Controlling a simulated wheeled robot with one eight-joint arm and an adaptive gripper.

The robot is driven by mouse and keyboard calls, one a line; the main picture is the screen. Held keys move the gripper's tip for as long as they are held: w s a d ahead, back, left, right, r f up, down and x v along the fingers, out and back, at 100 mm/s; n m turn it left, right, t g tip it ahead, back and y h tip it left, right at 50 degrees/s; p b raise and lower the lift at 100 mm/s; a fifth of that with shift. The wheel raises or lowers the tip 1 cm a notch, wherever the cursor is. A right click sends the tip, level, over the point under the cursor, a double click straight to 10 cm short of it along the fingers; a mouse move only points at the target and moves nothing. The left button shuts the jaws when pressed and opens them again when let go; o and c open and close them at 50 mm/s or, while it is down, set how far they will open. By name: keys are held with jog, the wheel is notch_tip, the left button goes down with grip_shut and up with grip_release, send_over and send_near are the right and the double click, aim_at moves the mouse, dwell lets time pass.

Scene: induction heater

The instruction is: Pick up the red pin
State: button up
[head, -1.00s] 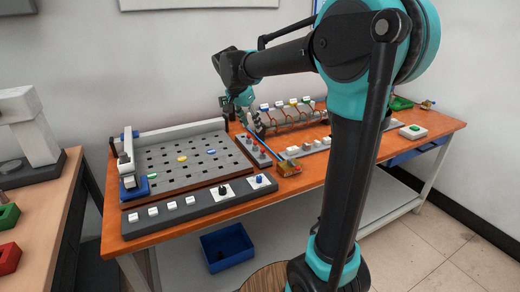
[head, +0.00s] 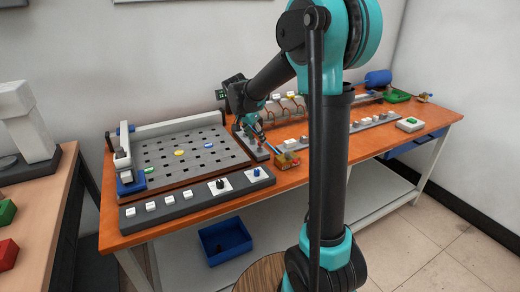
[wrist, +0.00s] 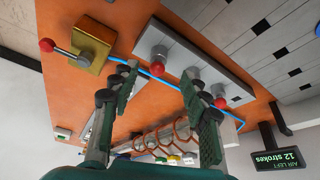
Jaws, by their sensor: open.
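In the head view my gripper (head: 256,138) is low over the pin strip (head: 251,150) and hides most of the pins.
A brass block (wrist: 88,45) with a red-knobbed lever is close to the left finger; it also shows in the head view (head: 287,161). A blue hose runs past the strip. The slotted panel (head: 165,165) lies left, coils (head: 285,108) behind.

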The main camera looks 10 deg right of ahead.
aim_at(259, 143)
jog(key=x, duration=0.4)
jog(key=shift+d+f, duration=0.15)
jog(key=shift+f, duration=0.15)
jog(key=shift+s, duration=0.1)
grip_shut()
